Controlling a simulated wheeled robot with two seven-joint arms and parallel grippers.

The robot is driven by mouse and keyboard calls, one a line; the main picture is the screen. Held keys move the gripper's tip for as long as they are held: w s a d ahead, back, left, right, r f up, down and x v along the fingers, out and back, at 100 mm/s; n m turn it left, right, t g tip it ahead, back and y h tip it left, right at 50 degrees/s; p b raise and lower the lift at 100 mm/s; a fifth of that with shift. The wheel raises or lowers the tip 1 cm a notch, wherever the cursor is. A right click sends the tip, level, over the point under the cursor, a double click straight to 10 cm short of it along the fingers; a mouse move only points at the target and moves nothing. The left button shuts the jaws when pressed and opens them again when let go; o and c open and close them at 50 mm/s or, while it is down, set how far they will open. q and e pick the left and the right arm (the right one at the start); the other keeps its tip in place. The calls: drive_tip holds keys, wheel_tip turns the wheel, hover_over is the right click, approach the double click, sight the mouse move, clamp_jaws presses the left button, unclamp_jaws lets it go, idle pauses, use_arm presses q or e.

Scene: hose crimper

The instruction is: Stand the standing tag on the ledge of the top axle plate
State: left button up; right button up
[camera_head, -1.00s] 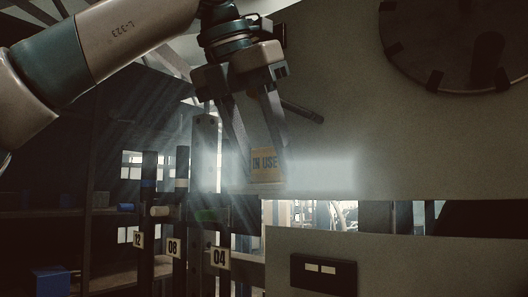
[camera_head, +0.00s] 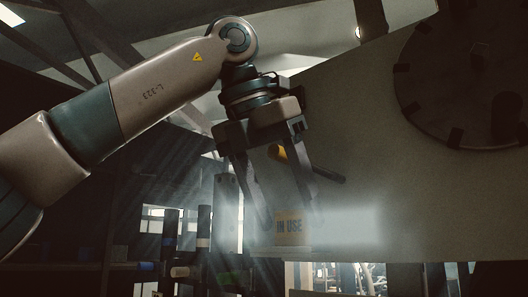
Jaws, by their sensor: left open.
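The standing tag (camera_head: 289,229) is a small yellow-orange plate lettered "IN USE". It looks upright, with its lower edge at a thin pale ledge (camera_head: 290,250) on the machine; haze blurs the contact. My left gripper (camera_head: 286,218) comes down from above with its fingers spread, one tip near each side of the tag. The fingers look open, and I cannot tell whether either tip touches the tag. My right gripper is not in view.
A large pale machine panel (camera_head: 390,180) fills the right, with a dark round disc (camera_head: 470,75) at upper right. A dark bar (camera_head: 328,171) juts out behind my fingers. Dark posts (camera_head: 203,228) stand at lower left. A bright hazy band crosses beside the tag.

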use_arm(q)
drive_tip(key=v, duration=1)
drive_tip(key=shift+s+a+r, duration=0.15)
drive_tip(key=shift+s+r, duration=0.1)
drive_tip(key=shift+r, duration=0.05)
idle(0.4)
